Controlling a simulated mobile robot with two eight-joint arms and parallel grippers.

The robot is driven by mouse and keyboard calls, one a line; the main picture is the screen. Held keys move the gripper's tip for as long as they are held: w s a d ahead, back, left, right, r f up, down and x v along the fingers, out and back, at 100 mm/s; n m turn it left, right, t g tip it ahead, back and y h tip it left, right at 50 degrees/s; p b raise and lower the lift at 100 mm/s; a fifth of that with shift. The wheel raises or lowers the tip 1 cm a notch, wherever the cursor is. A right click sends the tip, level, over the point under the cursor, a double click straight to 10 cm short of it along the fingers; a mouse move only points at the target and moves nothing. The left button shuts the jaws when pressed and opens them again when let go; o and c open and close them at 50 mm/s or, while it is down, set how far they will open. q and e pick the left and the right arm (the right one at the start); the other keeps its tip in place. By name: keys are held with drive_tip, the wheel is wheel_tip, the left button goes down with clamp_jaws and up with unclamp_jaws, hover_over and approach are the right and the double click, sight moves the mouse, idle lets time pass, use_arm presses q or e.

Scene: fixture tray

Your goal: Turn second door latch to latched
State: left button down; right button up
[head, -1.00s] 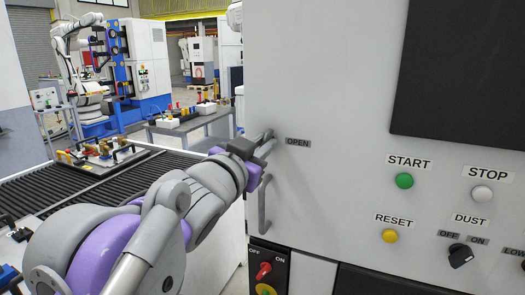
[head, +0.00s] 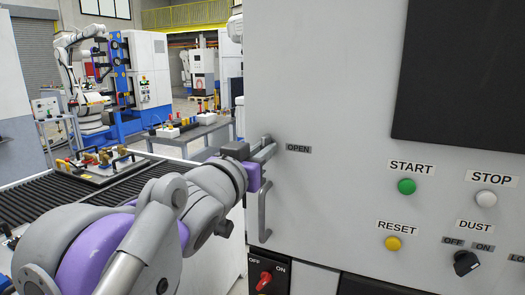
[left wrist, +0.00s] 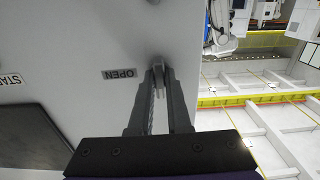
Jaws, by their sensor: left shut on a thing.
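The latch (left wrist: 159,72) is a small grey lever on the white machine door, beside the OPEN label (head: 298,149). The label also shows in the left wrist view (left wrist: 119,74). My left gripper (head: 268,150) is at the latch, just left of the label in the head view. In the left wrist view its two long dark fingers (left wrist: 160,80) are shut on the latch, one on each side. In the head view the fingers and wrist hide most of the latch. My right gripper is in neither view.
A vertical grey door handle (head: 264,212) stands just below my left gripper. The door panel carries a green START button (head: 407,186) and a red switch (head: 265,281) is lower down. A fixture tray (head: 95,170) lies on the ribbed bench at left.

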use_arm(q)
drive_tip(key=c, duration=0.9)
unclamp_jaws()
drive_tip(key=b+v, duration=0.1)
drive_tip(key=v, duration=0.9)
drive_tip(key=shift+s+a+b, duration=0.15)
drive_tip(key=shift+s+b, duration=0.2)
